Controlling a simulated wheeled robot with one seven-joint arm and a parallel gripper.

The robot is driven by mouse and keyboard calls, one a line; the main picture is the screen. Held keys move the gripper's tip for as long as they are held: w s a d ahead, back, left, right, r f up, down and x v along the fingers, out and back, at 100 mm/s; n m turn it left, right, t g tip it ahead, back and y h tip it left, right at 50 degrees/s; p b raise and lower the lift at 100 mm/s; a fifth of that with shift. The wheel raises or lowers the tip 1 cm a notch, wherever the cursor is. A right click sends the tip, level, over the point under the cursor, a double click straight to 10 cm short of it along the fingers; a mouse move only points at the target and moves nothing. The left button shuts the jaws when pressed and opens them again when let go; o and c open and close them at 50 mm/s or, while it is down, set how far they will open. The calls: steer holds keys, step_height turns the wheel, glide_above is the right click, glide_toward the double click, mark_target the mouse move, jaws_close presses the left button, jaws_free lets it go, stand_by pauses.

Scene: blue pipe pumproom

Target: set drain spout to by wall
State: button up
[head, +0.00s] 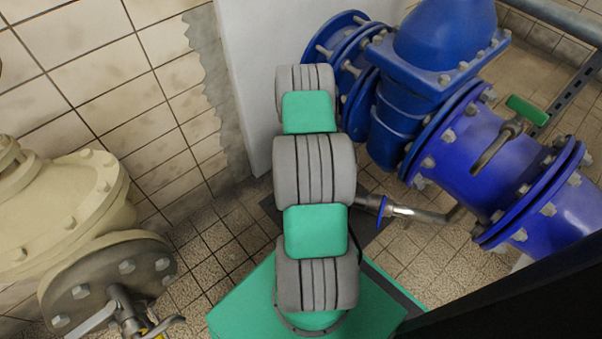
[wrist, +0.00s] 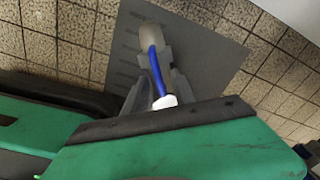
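A bare metal pipe (head: 415,213) with a blue piece (head: 382,210) runs low beside the blue pipework in the head view; I take it for the drain spout, but cannot be sure. In the wrist view, a pale pipe end (wrist: 154,38) and a narrow blue bar (wrist: 157,72) with a white end (wrist: 165,102) lie in line with my gripper (wrist: 158,88). Its grey fingers are on both sides of the blue bar. Whether they press on it cannot be told. In the head view my arm hides most of the gripper.
Large blue flanged pipes (head: 470,150) stand at right, with a small green-handled tap (head: 525,110). A cream flanged valve (head: 60,220) is at lower left. A tiled wall (head: 130,90) rises at left. A grey plate (wrist: 205,55) lies on the tiled floor.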

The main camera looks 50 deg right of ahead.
step_height(320, 180, up, 8)
steer(key=p, duration=0.3)
steer(key=shift+f, duration=0.1)
